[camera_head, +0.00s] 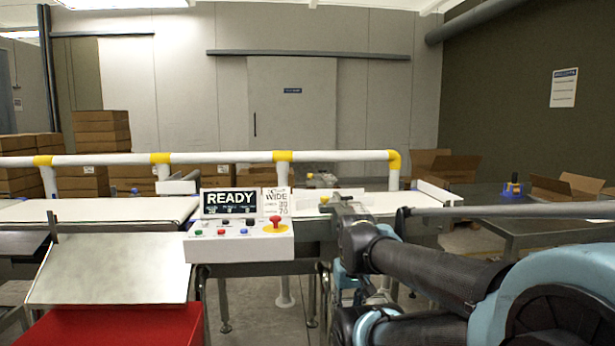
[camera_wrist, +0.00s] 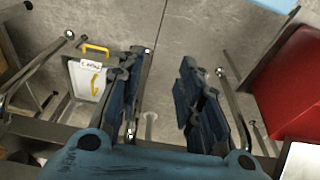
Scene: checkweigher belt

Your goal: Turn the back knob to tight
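The control box (camera_head: 240,243) stands at the front of the belt, with small buttons, a red mushroom button (camera_head: 276,222) on yellow, a READY display (camera_head: 229,202) and a WIDE card (camera_head: 277,202). Small yellow knob-like parts (camera_head: 324,200) show at the belt guides behind my arm, and a blue one (camera_head: 135,190) at the left. I cannot tell which is the back knob, or how it is set. My gripper (camera_wrist: 158,72) is open and empty, its fingers apart above the floor. In the head view it is mostly hidden beside my arm, below belt level.
A white belt (camera_head: 385,203) runs behind the box, with a white and yellow rail (camera_head: 220,157) beyond. A sloping metal chute (camera_head: 110,270) and red bin (camera_head: 120,325) are at left. A metal table (camera_head: 540,232) is at right.

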